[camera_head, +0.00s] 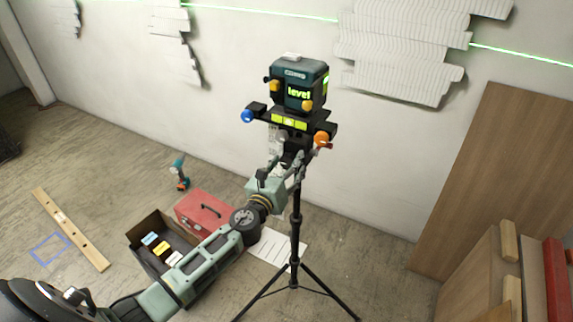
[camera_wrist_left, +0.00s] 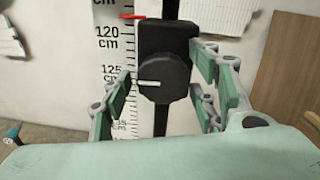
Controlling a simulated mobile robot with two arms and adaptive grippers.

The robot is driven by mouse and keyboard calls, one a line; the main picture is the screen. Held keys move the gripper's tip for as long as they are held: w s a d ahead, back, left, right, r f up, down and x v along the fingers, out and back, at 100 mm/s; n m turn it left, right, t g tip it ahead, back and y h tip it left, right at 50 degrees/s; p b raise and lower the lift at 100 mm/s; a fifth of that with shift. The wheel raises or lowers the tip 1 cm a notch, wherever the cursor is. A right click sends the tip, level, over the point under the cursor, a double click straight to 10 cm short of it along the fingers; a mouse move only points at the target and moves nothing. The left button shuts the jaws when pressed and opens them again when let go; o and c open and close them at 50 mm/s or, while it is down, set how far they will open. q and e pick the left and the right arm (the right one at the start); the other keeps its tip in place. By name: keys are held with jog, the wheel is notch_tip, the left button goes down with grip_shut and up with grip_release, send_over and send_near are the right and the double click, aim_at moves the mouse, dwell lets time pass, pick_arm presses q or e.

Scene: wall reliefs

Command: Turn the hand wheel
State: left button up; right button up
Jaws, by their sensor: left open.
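The hand wheel (camera_wrist_left: 163,80) is a round black knob with a white mark pointing left, on a black block on the tripod's column in the left wrist view. My left gripper (camera_wrist_left: 161,86) is open, with one green-grey finger on each side of the knob. Gaps show between the fingers and the knob, so it is not gripped. In the head view my left gripper (camera_head: 291,157) is at the column just below the laser level (camera_head: 299,85); the knob is hidden there. My right gripper is not in view.
A height scale (camera_wrist_left: 108,45) with a red pointer (camera_wrist_left: 133,17) stands beside the knob. The tripod (camera_head: 296,230) stands on the floor near the wall. A red toolbox (camera_head: 205,212), an open box (camera_head: 150,228) and a drill (camera_head: 180,172) lie left; wooden boards (camera_head: 505,185) lean right.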

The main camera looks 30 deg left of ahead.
pick_arm(q)
jog(key=shift+c, duration=0.5)
jog(key=c, duration=1)
jog(key=shift+n, duration=0.3)
jog(key=n, duration=0.3)
jog(key=shift+p, duration=0.4)
jog(key=n+p, duration=0.1)
jog(key=n, duration=0.3)
jog(key=shift+f+n+g, duration=0.1)
jog(key=shift+n+g, duration=0.3)
jog(key=n+h+p, duration=0.1)
jog(key=n, duration=0.4)
jog(key=shift+s+d+n, duration=0.1)
jog(key=shift+d+n, duration=0.05)
jog(key=shift+n, duration=0.25)
jog(key=n+p, duration=0.1)
jog(key=n, duration=0.2)
jog(key=shift+f+h, duration=0.15)
jog(key=shift+h, duration=0.15)
jog(key=shift+d+n+p, duration=0.1)
jog(key=shift+n+p, duration=0.35)
jog(key=shift+n, duration=1.05)
